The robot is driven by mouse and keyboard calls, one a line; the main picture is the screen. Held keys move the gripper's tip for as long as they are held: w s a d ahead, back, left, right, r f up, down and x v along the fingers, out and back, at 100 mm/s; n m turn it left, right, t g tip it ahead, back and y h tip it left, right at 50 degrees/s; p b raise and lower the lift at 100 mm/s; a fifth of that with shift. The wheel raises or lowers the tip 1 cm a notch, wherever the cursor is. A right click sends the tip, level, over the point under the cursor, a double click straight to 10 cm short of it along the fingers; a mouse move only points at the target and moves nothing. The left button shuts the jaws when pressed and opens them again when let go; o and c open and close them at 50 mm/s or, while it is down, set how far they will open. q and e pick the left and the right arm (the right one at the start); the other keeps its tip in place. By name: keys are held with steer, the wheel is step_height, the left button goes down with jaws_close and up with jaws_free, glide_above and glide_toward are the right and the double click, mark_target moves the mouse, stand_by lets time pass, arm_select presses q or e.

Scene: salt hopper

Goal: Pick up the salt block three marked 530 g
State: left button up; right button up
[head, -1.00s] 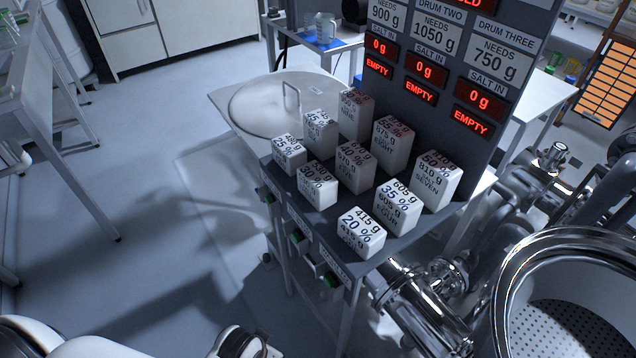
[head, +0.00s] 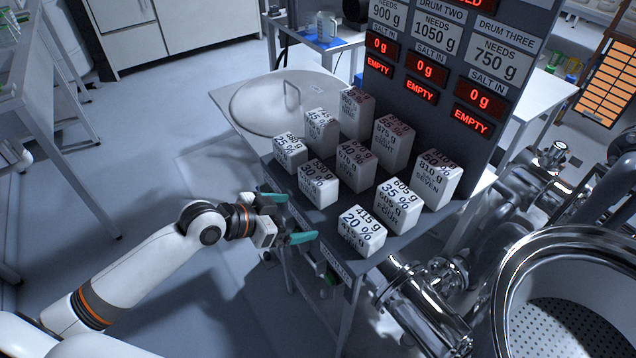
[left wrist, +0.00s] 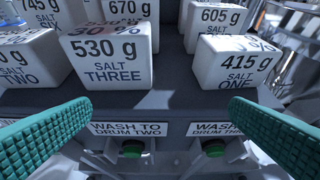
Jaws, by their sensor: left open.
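Salt block three (left wrist: 108,62), white and marked 530 g, stands upright near the front edge of the dark shelf in the left wrist view. In the head view it is the front-row block marked 30 % (head: 317,190), between the 25 % and 20 % blocks. My left gripper (head: 297,218) is open and empty in front of the shelf edge, apart from the block. In the left wrist view its teal fingers (left wrist: 162,106) spread at both sides, with block three ahead, left of centre. My right gripper is not in view.
Salt one (left wrist: 238,66) stands right of block three, salt two (left wrist: 28,62) left, with taller blocks behind. Green wash buttons (left wrist: 131,149) sit below the shelf edge. The drum panel (head: 440,60) rises behind. Metal pipes and a steel vessel (head: 560,270) stand at right.

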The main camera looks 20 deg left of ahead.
arm_select(q)
steer(key=t, duration=0.2)
glide_toward(324, 176)
steer(key=w+a+f, duration=0.2)
steer(key=shift+h, duration=0.4)
steer(key=p+x, duration=0.1)
steer(key=x, duration=0.3)
steer(key=shift+w+d, duration=0.25)
steer(key=shift+d, duration=0.15)
steer(key=shift+s+f+p+x, duration=0.15)
steer(key=shift+p+x, duration=0.25)
steer(key=shift+x, duration=1.1)
steer(key=shift+s+f+p+x, duration=0.15)
steer(key=shift+p+x, duration=0.25)
steer(key=shift+x, duration=1.1)
steer(key=shift+c, duration=0.3)
steer(key=c, duration=1.2)
steer(key=shift+c, duration=0.2)
